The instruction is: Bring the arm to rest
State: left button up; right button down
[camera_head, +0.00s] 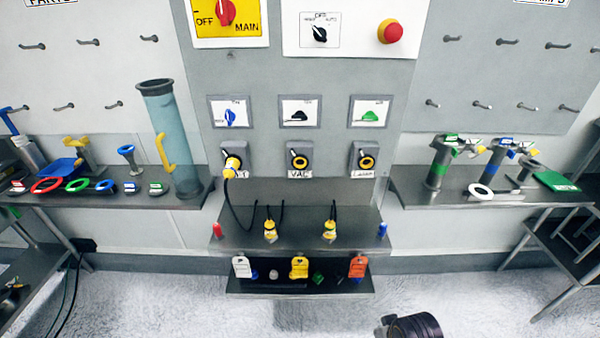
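A dark, rounded part (410,326) shows at the bottom edge, right of centre, over the pale floor. It looks like a link of my own arm; no fingers show on it. Neither my left nor my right gripper is in view, so whether they are open or shut is hidden. The visible part is low in the picture, apart from the shelves and the control panel.
A grey control panel has a yellow main switch (226,14) and a red button (391,33). A clear blue cylinder (170,130) stands on the left shelf; tools stand on the right shelf (425,205).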

jog(key=s+f+g, duration=0.1)
jog(key=s+f, duration=0.2)
jog(key=f, duration=1.1)
jog(key=s+f, duration=0.2)
jog(key=f, duration=1.3)
jog(key=s+d+f, duration=0.2)
jog(key=s+f, duration=0.6)
jog(key=s, duration=0.2)
jog(key=s+d+f+g, duration=0.1)
jog(key=s+d+f, duration=0.1)
jog(key=s+f, duration=0.7)
jog(key=shift+s+d+f, duration=0.15)
jog(key=shift+s+f, duration=0.05)
jog(key=shift+s, duration=0.95)
